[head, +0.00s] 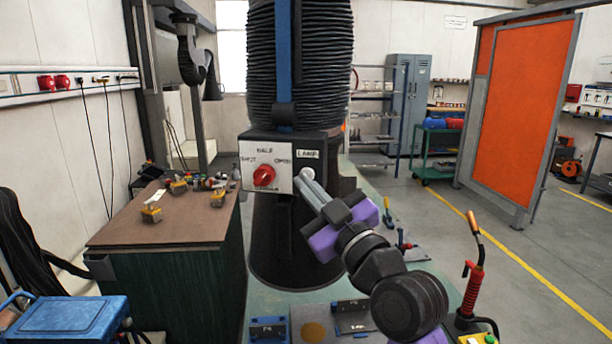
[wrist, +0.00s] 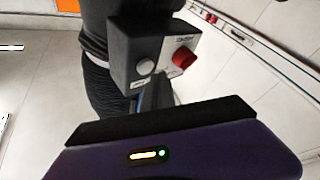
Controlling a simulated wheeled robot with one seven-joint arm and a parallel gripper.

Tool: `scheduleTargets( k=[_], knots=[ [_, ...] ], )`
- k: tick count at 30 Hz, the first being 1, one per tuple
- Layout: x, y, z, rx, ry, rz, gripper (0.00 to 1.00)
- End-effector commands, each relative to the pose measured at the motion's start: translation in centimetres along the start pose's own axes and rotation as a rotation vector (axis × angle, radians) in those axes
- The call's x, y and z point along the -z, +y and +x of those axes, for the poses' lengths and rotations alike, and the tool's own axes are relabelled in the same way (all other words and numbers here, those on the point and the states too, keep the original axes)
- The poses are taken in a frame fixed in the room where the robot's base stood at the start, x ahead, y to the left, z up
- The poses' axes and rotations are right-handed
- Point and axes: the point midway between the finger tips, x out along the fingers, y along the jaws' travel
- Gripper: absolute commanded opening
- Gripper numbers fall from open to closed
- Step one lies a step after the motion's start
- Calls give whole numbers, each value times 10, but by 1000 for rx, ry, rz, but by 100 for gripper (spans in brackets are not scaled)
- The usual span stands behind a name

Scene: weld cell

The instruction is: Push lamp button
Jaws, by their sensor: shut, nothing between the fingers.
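A dark control box (head: 285,143) with a pale front panel is fixed on a black column below a ribbed duct. Its red knob (head: 263,176) is at the left, with lettering around it. A "LAMP" label (head: 308,154) is at the right, above a pale round lamp button (head: 308,172). My gripper (head: 305,182) is shut and empty, its fingertips at the lower edge of the button. I cannot tell whether they touch it. In the wrist view the lamp button (wrist: 146,66) shows uncovered beside the red knob (wrist: 183,58); the fingers are mostly hidden there.
A brown-topped workbench (head: 125,232) with small parts stands at the left. A green table (head: 270,302) with small plates lies below the column. A red-handled torch (head: 472,285) stands right of my arm. An orange screen (head: 532,110) and open floor are at the right.

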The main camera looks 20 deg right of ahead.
Motion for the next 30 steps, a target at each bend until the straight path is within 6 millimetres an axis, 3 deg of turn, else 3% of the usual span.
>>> scheduleTargets(
  k=[22,30],
  knots=[
    [28,-28,-38,2,0,0,0],
    [31,-30,-42,-1,0,0,0]
  ],
)
